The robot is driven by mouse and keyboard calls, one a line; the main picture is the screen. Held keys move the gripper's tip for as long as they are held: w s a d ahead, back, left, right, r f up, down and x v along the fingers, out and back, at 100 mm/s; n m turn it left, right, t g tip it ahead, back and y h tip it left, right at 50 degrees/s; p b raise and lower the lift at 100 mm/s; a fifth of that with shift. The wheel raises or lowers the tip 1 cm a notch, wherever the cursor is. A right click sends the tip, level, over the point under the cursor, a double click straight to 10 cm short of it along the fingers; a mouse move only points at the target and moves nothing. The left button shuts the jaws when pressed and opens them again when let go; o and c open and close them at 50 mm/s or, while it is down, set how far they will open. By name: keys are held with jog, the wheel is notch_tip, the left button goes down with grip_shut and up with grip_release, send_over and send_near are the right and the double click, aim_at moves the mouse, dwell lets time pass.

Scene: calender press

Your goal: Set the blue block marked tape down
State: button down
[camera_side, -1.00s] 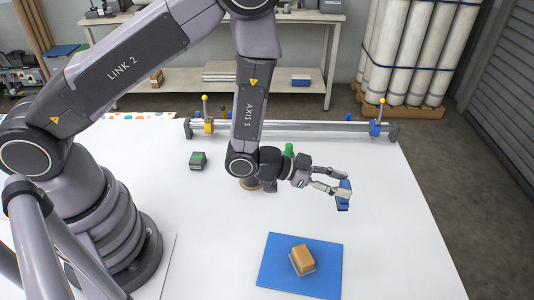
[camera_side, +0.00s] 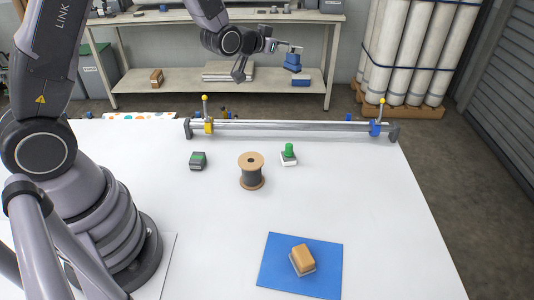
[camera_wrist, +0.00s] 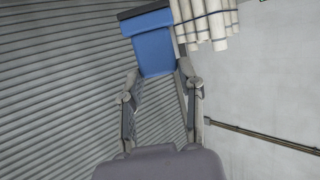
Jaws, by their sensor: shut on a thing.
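The blue block (camera_side: 292,62) is held up in the air in the side view, above and beyond the far edge of the white table. It fills the top middle of the wrist view (camera_wrist: 153,50), where it looks tilted and has a dark band along its top. No marking can be read on it. My gripper (camera_side: 291,52) is shut on the block, with one finger on each side of it in the wrist view (camera_wrist: 158,72). Nothing supports the block from below in view.
The white table (camera_side: 360,200) has wide bare areas. On it are a wire spool (camera_side: 251,170), a green-knobbed piece (camera_side: 288,154), a small dark box (camera_side: 198,161), a blue mat (camera_side: 275,280) with a tan block (camera_side: 302,258), and a metal rail (camera_side: 290,127). White rolls (camera_side: 410,60) stand behind.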

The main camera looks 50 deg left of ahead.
jog(key=s+a+f+n+g+y, duration=0.1)
jog(key=s+a+f+n+y, duration=0.15)
jog(key=a, duration=0.45)
jog(key=s+a+f+n+g+y, duration=0.2)
jog(key=a+f+n+y, duration=0.2)
jog(key=a, duration=0.3)
jog(key=s+a+f+n+g+y, duration=0.1)
jog(key=s+a+f+n+y, duration=0.2)
jog(key=a, duration=0.4)
jog(key=s+a+f+n+g+y, duration=0.2)
jog(key=s+a+f+n+g, duration=0.15)
jog(key=s, duration=0.35)
jog(key=s+a+f+n+g+y, duration=0.1)
jog(key=s+a+f+n+g, duration=0.15)
jog(key=s+a, duration=0.3)
jog(key=s+a+f+n+g+y, duration=0.2)
jog(key=s+a+f+g, duration=0.15)
jog(key=s, duration=0.45)
jog(key=shift+n+g, duration=0.25)
jog(key=shift+n, duration=0.1)
jog(key=f, duration=0.7)
jog(key=shift+s+d+f, duration=0.1)
jog(key=shift+s+f, duration=0.05)
jog(key=shift+s, duration=0.1)
jog(key=shift+f, duration=0.1)
jog(key=c, duration=0.7)
grip_release()
